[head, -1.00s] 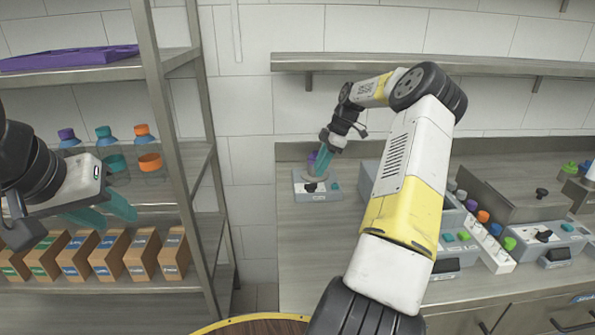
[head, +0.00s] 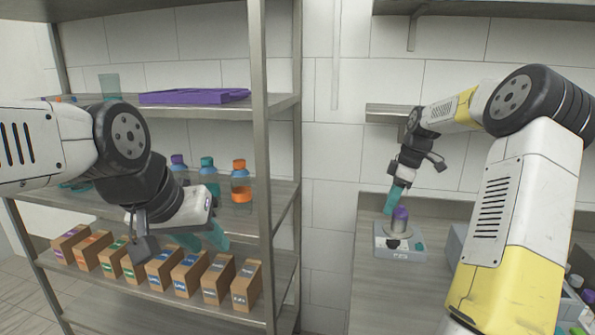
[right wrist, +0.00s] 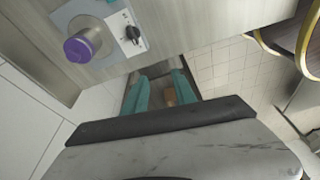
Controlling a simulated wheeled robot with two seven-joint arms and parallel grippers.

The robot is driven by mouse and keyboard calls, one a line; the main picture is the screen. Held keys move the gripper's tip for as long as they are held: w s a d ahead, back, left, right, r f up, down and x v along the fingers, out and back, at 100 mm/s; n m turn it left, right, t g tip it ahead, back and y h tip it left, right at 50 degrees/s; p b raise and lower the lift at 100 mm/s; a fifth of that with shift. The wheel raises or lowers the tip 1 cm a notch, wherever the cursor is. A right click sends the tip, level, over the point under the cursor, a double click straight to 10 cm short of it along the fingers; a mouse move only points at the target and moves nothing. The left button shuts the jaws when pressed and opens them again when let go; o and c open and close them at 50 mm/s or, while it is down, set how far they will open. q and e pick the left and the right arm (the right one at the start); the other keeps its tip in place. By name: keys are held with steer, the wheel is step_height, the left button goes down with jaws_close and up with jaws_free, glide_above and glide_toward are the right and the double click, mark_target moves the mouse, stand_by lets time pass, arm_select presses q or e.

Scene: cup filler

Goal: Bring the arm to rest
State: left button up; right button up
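My right gripper (head: 390,203) hangs beside a purple-topped item (head: 400,220) on a small grey device (head: 400,246) at the counter's left end. In the right wrist view its teal fingers (right wrist: 162,92) stand apart with nothing between them. The purple item (right wrist: 82,46) is clear of the fingers there, to their upper left. My left gripper (head: 204,238) is in front of the shelf rack, above the row of boxes. Its two teal fingers appear spread and I see nothing held.
A metal rack (head: 262,150) holds a purple tray (head: 194,96), capped bottles (head: 241,184) and several cardboard boxes (head: 217,278). A rack post stands between my grippers. The grey counter (head: 390,283) has free room in front of the device. A wall shelf (head: 480,8) is above.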

steer(key=s+a+r+m+t+h, duration=0.1)
steer(key=s+a+r+m, duration=0.2)
steer(key=s+a+r, duration=0.35)
steer(key=s+a+r+m+t+h, duration=0.1)
steer(key=s+a+r+m, duration=0.25)
steer(key=s, duration=0.55)
steer(key=s+a+m+t, duration=0.1)
steer(key=s+a+m, duration=0.1)
steer(key=s, duration=0.5)
steer(key=s+a+m+t+y, duration=0.1)
steer(key=s+m, duration=0.3)
steer(key=s, duration=0.4)
steer(key=shift+s+a+f+t+y, duration=0.2)
steer(key=shift+s+a+t+y, duration=0.1)
steer(key=shift+a+t, duration=0.4)
steer(key=shift+m, duration=0.25)
